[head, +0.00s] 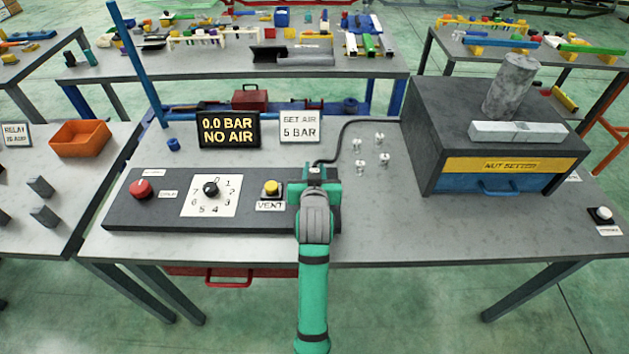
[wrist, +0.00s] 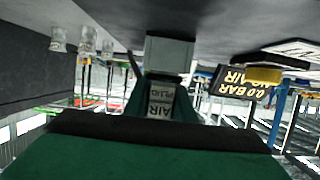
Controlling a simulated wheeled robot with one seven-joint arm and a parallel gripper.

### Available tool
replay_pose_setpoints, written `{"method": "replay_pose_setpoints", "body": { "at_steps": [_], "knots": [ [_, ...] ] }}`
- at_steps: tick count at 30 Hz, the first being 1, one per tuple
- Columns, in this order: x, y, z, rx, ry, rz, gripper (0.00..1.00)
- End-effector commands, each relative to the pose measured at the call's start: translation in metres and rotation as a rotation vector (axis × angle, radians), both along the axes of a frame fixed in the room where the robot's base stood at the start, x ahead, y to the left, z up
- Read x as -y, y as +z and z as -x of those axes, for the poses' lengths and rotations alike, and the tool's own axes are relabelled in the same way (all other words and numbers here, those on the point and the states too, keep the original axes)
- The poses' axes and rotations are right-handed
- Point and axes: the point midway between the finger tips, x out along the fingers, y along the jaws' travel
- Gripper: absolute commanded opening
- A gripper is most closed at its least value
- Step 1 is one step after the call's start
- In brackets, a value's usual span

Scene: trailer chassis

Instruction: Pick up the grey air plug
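In the head view only a small part of the plug (head: 315,171) shows, at the end of a black hose. My green gripper (head: 315,186) is down over the right end of the dark control panel and hides most of the plug. In the wrist view, my gripper's fingers (wrist: 160,98) stand apart, one on each side of the labelled part. I cannot tell whether they touch it.
The control panel (head: 120,213) carries a red button, a dial (head: 210,189) and a yellow vent button (head: 271,187). A display (head: 228,130) reads 0.0 BAR NO AIR; a sign (head: 299,127) reads SET AIR 5 BAR.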

Motion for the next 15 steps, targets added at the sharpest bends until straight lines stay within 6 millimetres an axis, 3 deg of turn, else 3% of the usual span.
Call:
{"method": "replay_pose_setpoints", "body": {
  "at_steps": [1, 2, 15],
  "knots": [
    [0.0001, -0.0001, 0.0001, 0.0, 0.0, 0.0, 0.07],
    [0.0001, 0.0, 0.0001, 0.0, 0.0, 0.0, 0.0],
    [0.0002, 0.005, 0.0001, 0.001, 0.0, 0.0, 0.0]
  ]
}}
